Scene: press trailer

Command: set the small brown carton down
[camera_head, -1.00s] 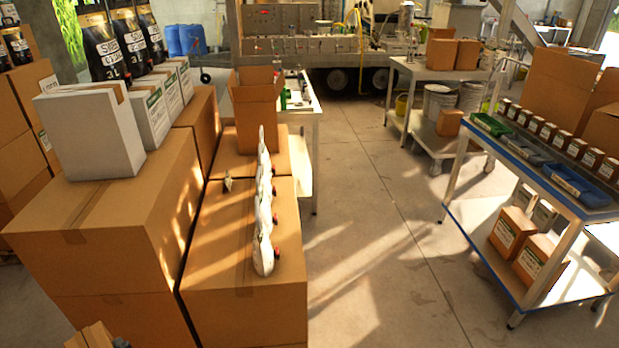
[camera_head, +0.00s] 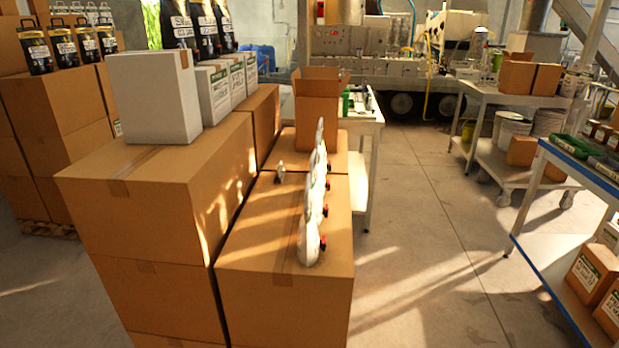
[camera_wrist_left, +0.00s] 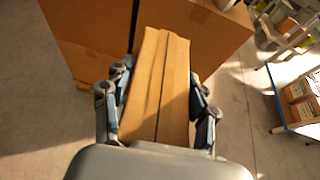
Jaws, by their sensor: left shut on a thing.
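The small brown carton (camera_wrist_left: 158,85) is in my left gripper (camera_wrist_left: 158,110) in the left wrist view. The fingers are shut on its two sides, and a seam runs along its top. Beyond it in that view stand large brown cartons (camera_wrist_left: 80,35). The floor shows to both sides of the held carton. The carton's underside is hidden. In the head view neither gripper nor the held carton shows.
Stacked large cartons (camera_head: 160,200) bear white boxes (camera_head: 155,97). A lower stack (camera_head: 250,240) bears a row of white pouches (camera_head: 311,240) and an open carton (camera_head: 317,112). A blue-edged cart (camera_head: 550,230) stands at the right. The floor between (camera_head: 420,270) is clear.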

